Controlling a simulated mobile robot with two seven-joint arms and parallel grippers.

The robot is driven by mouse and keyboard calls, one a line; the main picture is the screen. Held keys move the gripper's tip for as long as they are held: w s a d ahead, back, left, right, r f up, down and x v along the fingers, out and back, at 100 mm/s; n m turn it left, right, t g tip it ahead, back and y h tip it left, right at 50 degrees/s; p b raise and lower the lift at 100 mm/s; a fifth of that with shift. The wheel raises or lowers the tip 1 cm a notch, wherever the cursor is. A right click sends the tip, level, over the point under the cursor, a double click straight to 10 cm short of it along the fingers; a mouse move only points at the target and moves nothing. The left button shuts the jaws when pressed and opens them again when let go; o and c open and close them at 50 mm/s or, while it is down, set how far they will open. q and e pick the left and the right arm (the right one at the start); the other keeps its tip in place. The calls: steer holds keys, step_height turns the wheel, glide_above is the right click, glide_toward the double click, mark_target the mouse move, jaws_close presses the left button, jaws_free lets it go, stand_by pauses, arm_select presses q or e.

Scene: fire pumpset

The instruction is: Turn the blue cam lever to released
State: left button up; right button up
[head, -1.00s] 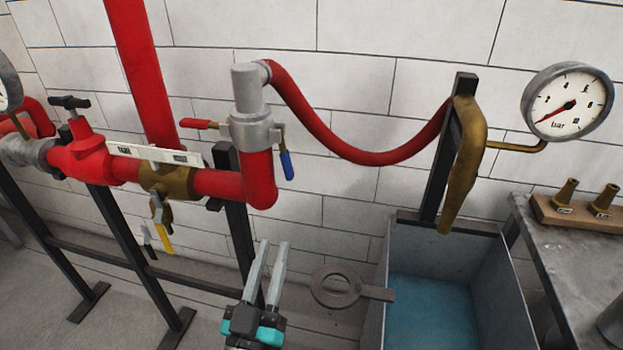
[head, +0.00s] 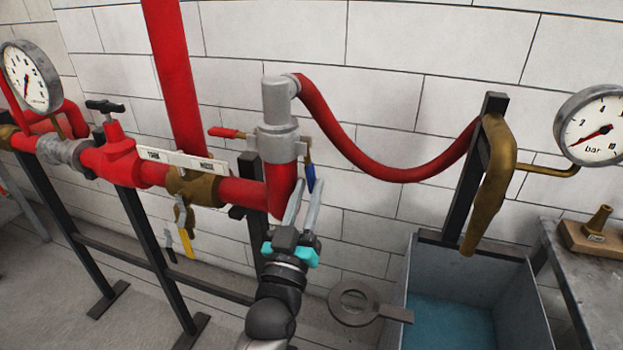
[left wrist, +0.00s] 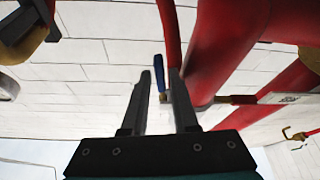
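In the left wrist view the blue lever (left wrist: 159,70) shows in the gap between the fingertips (left wrist: 159,76), with slight space on each side. I cannot tell how deep it sits between them. A red cam lever (head: 224,133) sticks out left from the coupling. My right gripper is not in view.
The red pipe (head: 240,190) and brass valve (head: 195,187) with a yellow handle lie left of my gripper. The red hose (head: 400,172) sags right to a brass nozzle (head: 492,190) above a grey water tank (head: 470,258). A flat ring spanner (head: 352,302) is beside the tank.

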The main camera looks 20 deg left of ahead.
mark_target(310, 186)
arm_select(q)
steer(key=shift+x, duration=1.5)
steer(key=shift+c, duration=0.3)
jaws_close()
